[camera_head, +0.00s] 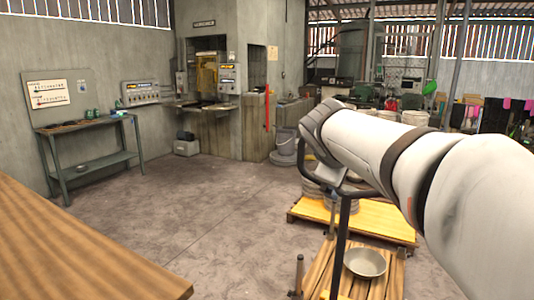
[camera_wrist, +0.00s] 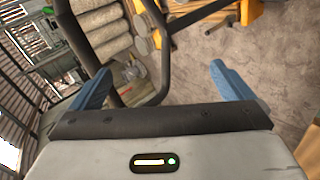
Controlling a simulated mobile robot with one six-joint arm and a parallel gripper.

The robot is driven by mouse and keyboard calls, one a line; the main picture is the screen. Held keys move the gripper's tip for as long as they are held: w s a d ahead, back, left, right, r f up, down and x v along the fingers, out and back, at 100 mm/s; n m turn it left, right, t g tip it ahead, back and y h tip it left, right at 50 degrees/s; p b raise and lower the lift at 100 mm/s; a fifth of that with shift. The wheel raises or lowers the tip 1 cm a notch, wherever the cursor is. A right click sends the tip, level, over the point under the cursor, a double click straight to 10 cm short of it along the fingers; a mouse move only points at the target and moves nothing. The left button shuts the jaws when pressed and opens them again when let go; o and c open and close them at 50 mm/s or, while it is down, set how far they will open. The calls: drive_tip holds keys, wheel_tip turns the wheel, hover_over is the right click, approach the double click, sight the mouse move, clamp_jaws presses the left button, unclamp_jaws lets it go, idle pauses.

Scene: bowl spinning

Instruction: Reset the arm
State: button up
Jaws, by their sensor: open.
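My gripper (camera_wrist: 160,70) shows in the wrist view with its two blue fingers spread wide apart. Nothing is between the fingers, only the floor and dark bars beyond. In the head view my white arm reaches in from the right edge toward the middle, and its fingers cannot be made out there. A metal bowl (camera_head: 365,262) sits on a slatted wooden surface (camera_head: 385,284) below my arm, apart from it.
A dark bar frame (camera_head: 341,235) stands close under my arm, by a yellow pallet (camera_head: 378,220) with stacked round items. A wooden tabletop (camera_head: 80,250) fills the lower left. A metal workbench (camera_head: 95,155) stands by the left wall. The middle floor is clear.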

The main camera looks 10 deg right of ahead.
drive_tip(key=s+a+f+m+g+y, duration=0.2)
drive_tip(key=s+a+f+m+g, duration=0.1)
drive_tip(key=s+f, duration=0.8)
drive_tip(key=s+a+f+m+g+y, duration=0.3)
drive_tip(key=s+f+m, duration=0.3)
drive_tip(key=s+f, duration=0.5)
wheel_tip(320, 180, down, 2)
drive_tip(key=shift+s+a+f+y, duration=0.1)
drive_tip(key=shift+s+a+y, duration=0.2)
drive_tip(key=shift+a, duration=0.4)
drive_tip(key=shift+w, duration=0.1)
